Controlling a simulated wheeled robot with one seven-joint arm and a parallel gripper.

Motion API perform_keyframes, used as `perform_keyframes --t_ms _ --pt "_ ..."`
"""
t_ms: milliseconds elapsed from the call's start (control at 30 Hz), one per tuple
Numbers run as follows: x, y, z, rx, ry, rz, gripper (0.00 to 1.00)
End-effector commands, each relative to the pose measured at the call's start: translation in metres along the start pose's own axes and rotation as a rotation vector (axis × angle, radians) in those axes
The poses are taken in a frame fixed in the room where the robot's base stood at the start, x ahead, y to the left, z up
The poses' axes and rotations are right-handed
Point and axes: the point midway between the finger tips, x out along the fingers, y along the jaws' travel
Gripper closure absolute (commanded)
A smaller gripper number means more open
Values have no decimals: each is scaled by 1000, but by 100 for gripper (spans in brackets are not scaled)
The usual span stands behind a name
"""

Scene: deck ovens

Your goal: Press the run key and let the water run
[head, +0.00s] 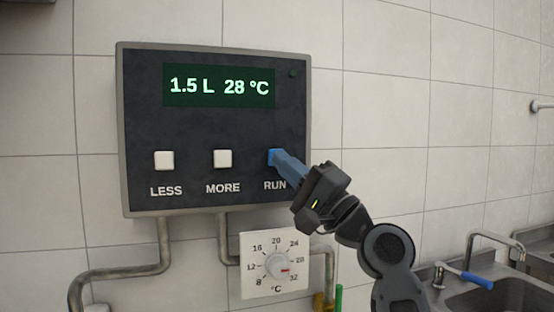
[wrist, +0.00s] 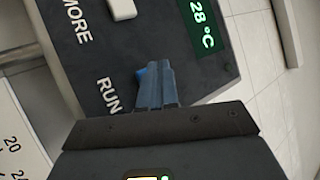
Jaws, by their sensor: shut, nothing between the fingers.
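The dark control panel (head: 215,125) is on a tiled wall, with a green display (head: 219,87) reading "1.5 L 28 °C". A small dark green lamp (head: 292,73) sits at its upper right. The blue run key (head: 272,156) is above the word RUN; it also shows in the wrist view (wrist: 141,75), partly hidden by my fingers. My gripper (head: 281,160) is shut and empty, its blue-grey fingertips at the run key; it also shows in the wrist view (wrist: 155,72). I cannot tell whether they touch or whether the key is pushed in.
White LESS (head: 164,160) and MORE (head: 223,158) keys are left of the run key. A temperature dial (head: 276,265) is below the panel, its red mark near 30. Pipes (head: 125,271) run below.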

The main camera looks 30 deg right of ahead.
Motion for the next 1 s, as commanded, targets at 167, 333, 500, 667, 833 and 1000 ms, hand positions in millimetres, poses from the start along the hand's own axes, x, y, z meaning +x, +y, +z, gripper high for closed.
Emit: perform_keyframes --t_ms 167,333,500,667,833,1000 --pt "2 2 -2 0 0 0 100" --pt "2 2 -2 0 0 0 100" --pt "2 2 -2 0 0 0 100" --pt "4 3 -3 0 0 0 100" --pt "5 4 -4 0 0 0 100" --pt "6 5 -5 0 0 0 100"
